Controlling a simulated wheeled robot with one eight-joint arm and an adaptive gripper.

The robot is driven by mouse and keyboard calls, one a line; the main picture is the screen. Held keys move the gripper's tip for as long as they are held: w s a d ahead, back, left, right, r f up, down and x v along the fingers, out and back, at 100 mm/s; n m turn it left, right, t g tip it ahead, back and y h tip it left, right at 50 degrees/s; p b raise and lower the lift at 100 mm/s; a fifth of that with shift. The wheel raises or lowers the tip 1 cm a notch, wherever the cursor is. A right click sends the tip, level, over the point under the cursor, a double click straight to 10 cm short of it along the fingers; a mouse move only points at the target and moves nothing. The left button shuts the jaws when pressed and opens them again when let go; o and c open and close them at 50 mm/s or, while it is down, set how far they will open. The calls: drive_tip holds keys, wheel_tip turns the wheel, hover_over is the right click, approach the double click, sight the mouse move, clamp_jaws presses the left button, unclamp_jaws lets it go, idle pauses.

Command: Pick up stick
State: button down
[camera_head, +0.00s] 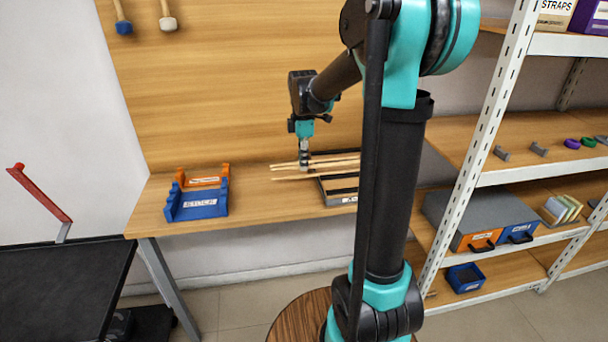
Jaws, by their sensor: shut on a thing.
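Several thin pale wooden sticks (290,178) lie side by side, their left ends overhanging a dark shallow tray (338,198) on the wooden table. My gripper (304,168) points down at the left part of the sticks and is shut on a stick. The gripper's fingers are small here, and I cannot tell exactly which stick is between them or whether it is lifted clear. The right ends of the sticks and part of the tray are hidden behind my arm.
An orange holder (204,182) and a blue labelled holder (198,204) stand on the table to the left. A white metal shelf rack (487,120) with boxes stands at the right. A black platform (62,285) with a red handle is at the left. The table (250,205) is bare between holders and tray.

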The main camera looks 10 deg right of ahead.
wheel_tip(320, 180, up, 13)
drive_tip(key=shift+r, duration=0.2)
idle(0.6)
